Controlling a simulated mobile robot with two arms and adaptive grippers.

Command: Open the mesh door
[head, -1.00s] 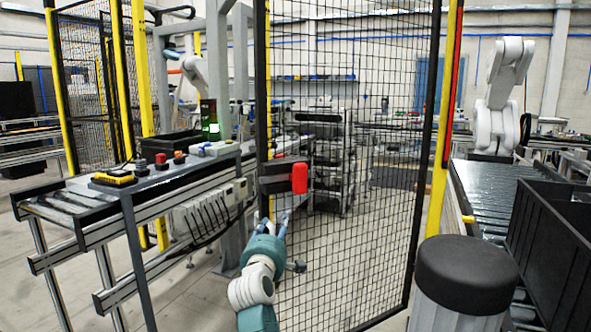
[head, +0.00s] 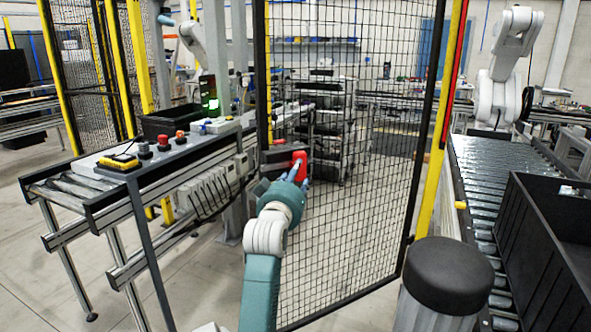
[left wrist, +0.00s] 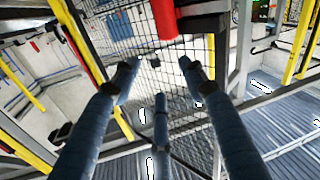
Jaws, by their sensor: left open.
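The mesh door (head: 350,130) has a black frame and stands in the middle of the head view, beside a yellow post (head: 436,160) on its right. A red handle (head: 299,163) on a black latch box (head: 272,157) sits on its left edge. My left gripper (head: 303,174) is open at the red handle and overlaps its lower part. In the left wrist view, the red handle (left wrist: 164,18) is at the top, beyond the spread blue fingers (left wrist: 160,82); no grip on it shows. I cannot tell whether they touch. My right gripper is not in view.
A conveyor table (head: 190,150) with buttons and a black bin (head: 172,122) stands left of the door. A roller conveyor (head: 480,185) with a black crate (head: 545,225) is at the right. A black-topped round post (head: 447,275) stands at front right. Floor is clear at front left.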

